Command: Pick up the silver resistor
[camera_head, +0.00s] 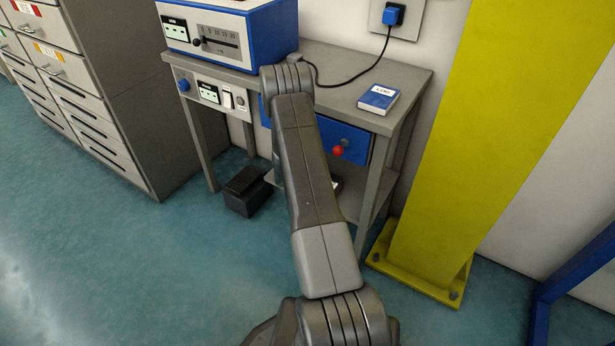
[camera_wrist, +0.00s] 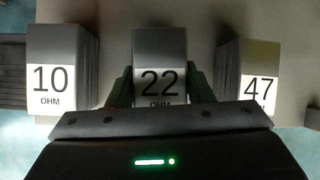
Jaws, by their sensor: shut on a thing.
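Three resistor blocks with white labels stand in a row in the wrist view. The block marked 22 OHM (camera_wrist: 160,78) is silver-grey and sits in the middle. My gripper (camera_wrist: 159,92) is shut on it, with one dark finger on each side. The 10 OHM block (camera_wrist: 62,75) is grey and stands apart on the left. The 47 OHM block (camera_wrist: 254,78) is on the right, its top grey with a slight yellowish tint. The lower edge of the 22 label is hidden by my gripper's body. In the head view my arm hides the gripper and the blocks.
A grey bench (camera_head: 335,62) carries a blue meter box (camera_head: 235,35) and a LOG book (camera_head: 379,98). A blue drawer front with a red knob (camera_head: 338,150) is below. A yellow pillar (camera_head: 480,130) stands on the right, grey cabinets (camera_head: 120,90) on the left.

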